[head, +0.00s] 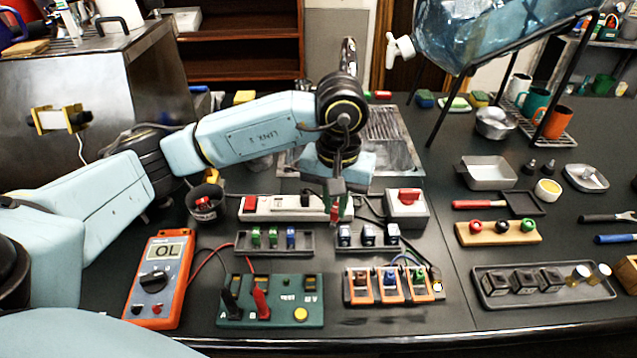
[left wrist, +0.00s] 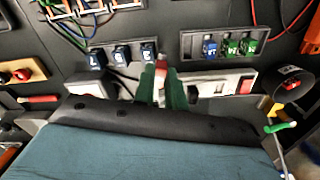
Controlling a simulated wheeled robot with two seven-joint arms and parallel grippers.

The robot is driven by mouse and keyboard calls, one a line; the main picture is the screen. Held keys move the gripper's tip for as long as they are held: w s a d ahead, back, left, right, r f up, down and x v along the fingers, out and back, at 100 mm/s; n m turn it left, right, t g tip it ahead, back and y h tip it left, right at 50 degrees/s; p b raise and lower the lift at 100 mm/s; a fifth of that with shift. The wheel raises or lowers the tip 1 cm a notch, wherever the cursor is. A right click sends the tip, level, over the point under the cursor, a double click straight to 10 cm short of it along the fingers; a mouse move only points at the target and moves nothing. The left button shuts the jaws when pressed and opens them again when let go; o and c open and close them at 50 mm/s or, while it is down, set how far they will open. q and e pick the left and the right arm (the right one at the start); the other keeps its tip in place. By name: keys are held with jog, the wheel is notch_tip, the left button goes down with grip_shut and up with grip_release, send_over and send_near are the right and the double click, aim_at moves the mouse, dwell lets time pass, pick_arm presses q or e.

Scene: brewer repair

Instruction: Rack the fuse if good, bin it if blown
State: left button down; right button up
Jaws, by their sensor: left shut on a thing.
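My left gripper (head: 335,208) is shut on a small red fuse (head: 334,216), above the power strip behind the racks. In the left wrist view the green fingertips (left wrist: 162,82) close around the fuse (left wrist: 161,66), which shows red with a pale end. The orange multimeter (head: 157,279) reads "OL". The green test board (head: 270,312) has black and red probes at A and B. A rack (head: 275,251) holds two green fuses and a blue one. The round dark bin (head: 205,214) has red items in it. My right gripper is not in view.
A white power strip (head: 285,204) and a red-switch box (head: 406,207) stand behind the racks. A second rack (head: 367,249) holds dark blue-and-white pieces. An orange module block (head: 391,288) lies in front of it. Bare black table (head: 410,328) shows along the front edge.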

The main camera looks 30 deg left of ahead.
pick_arm(q)
jog(key=shift+s+a+r+n, duration=0.1)
jog(key=shift+s+a+n, duration=0.05)
jog(key=shift+n, duration=0.95)
jog(key=s+n, duration=0.1)
jog(key=n, duration=0.5)
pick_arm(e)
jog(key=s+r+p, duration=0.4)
pick_arm(q)
jog(key=n+b, duration=0.5)
jog(key=n, duration=2.6)
send_over(308, 243)
jog(key=shift+f, duration=2.95)
jog(key=shift+r+n, duration=0.15)
jog(key=shift+n, duration=0.15)
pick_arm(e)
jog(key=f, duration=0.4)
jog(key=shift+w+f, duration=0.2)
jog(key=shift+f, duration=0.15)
